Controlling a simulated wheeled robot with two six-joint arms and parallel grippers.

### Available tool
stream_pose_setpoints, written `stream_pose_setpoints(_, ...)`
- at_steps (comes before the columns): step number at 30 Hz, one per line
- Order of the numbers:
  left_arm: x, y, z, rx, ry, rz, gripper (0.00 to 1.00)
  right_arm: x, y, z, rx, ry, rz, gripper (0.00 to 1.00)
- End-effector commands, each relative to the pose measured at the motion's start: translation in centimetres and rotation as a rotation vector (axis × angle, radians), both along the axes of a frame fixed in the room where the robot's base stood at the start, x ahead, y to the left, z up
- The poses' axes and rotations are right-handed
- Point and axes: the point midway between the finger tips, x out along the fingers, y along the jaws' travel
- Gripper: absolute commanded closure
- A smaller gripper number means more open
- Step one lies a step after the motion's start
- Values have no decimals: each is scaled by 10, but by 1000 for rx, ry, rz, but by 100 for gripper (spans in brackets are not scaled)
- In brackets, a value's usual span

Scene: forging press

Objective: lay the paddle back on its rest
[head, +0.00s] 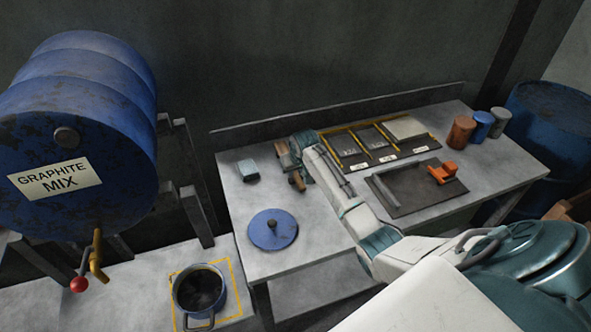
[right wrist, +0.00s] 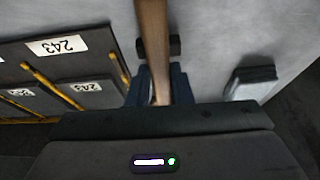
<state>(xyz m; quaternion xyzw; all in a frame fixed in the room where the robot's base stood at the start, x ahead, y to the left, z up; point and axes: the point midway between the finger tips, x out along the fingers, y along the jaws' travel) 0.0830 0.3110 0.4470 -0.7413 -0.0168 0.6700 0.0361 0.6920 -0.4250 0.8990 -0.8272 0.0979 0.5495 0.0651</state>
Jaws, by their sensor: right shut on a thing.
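The paddle's brown wooden handle (right wrist: 152,35) runs up and away from between the fingers of my right gripper (right wrist: 160,90) in the right wrist view. The right gripper is shut on it, low over the grey bench. In the head view the right gripper (head: 297,153) is at the bench's back left, mostly behind my own wrist, and a brown piece of the paddle (head: 286,158) shows beside it. A small dark block (right wrist: 175,45), perhaps part of the rest, sits by the handle; I cannot tell whether they touch. The paddle's far end is hidden. My left gripper is not in view.
A small grey block (head: 248,170) lies left of the gripper. A blue lid (head: 265,238) lies nearer. Numbered slots (head: 345,143) and a dark tray (head: 420,204) with an orange piece (head: 441,172) are to the right. A pot (head: 199,288) stands below the blue drum (head: 85,110).

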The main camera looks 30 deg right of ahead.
Motion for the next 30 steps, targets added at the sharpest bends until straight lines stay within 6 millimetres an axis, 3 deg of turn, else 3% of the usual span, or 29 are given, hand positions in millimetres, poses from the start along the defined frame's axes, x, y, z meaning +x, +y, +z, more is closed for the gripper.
stream_pose_setpoints(12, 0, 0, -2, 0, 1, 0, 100, 0, 0, -7, 0, -1, 0, 100)
stream_pose_setpoints(13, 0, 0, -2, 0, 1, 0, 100, 0, 0, -6, 0, -1, 0, 77)
stream_pose_setpoints(16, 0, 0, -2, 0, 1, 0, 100, 0, 0, -6, 0, -1, 0, 57)
stream_pose_setpoints(17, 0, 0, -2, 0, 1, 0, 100, 0, 0, -6, 0, -1, 0, 55)
stream_pose_setpoints(26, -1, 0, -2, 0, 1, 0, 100, 0, 0, -5, 0, 0, 0, 55)
stream_pose_setpoints(30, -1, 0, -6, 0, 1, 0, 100, -4, 1, 4, -1, -3, 1, 55)
